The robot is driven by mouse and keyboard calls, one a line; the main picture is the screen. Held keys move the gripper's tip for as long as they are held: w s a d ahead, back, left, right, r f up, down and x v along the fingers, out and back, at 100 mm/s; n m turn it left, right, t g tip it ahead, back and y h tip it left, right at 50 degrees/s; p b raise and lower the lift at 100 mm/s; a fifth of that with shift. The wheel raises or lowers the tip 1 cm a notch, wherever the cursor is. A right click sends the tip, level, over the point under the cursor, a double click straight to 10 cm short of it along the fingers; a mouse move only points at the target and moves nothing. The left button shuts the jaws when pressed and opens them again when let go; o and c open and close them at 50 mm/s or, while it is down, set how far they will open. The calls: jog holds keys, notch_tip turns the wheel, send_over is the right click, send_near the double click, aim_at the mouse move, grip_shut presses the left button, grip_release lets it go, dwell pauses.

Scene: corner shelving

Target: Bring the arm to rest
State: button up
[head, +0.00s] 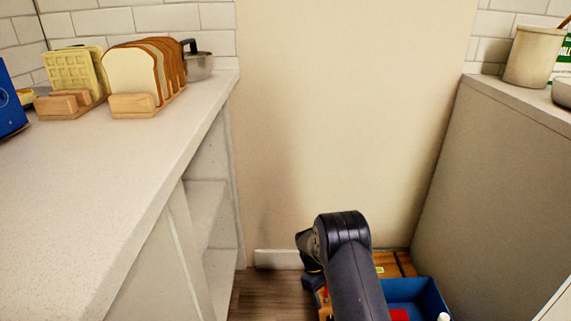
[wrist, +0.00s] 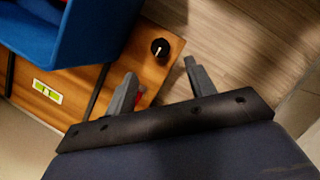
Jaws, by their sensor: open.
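My arm (head: 350,262) is bent in the gap between the two counters in the head view, with its wrist end pointing down. In the wrist view my gripper (wrist: 158,80) is open, with its two grey fingers apart and nothing between them. It is above a wooden board and the wood floor. In the head view the fingers are mostly hidden behind the arm.
A left counter (head: 150,170) carries bread slices (head: 135,75), waffles (head: 75,72) and a metal pot (head: 198,64). A right counter (head: 510,95) holds a beige crock (head: 535,55). A blue bin (head: 428,296) and wooden board (wrist: 82,82) are low beside my arm.

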aim_at(330, 319)
jog(key=b+x, duration=0.3)
jog(key=x, duration=0.6)
jog(key=shift+f, duration=0.4)
jog(key=shift+r+n+p, duration=0.35)
jog(key=shift+n+p, duration=0.05)
jog(key=shift+n, duration=0.2)
jog(key=n+t+p, duration=0.1)
jog(key=n, duration=0.1)
jog(key=n+h+p, duration=0.1)
jog(key=n, duration=0.1)
jog(key=shift+s+a+r+t+p, duration=0.1)
jog(key=shift+s+r+t+p, duration=0.1)
jog(key=shift+t+p, duration=0.15)
jog(key=n+t+p, duration=0.1)
jog(key=n+p, duration=0.1)
jog(key=n, duration=0.2)
jog(key=shift+s+f+t, duration=0.1)
jog(key=shift+t, duration=0.25)
jog(key=n+p, duration=0.1)
jog(key=n, duration=0.1)
jog(key=n+t+p, duration=0.1)
jog(key=n+p, duration=0.1)
jog(key=shift+s+f+n+t, duration=0.1)
jog(key=shift+n+t, duration=0.2)
jog(key=p+v, duration=0.2)
jog(key=v, duration=0.7)
jog(key=shift+p, duration=0.4)
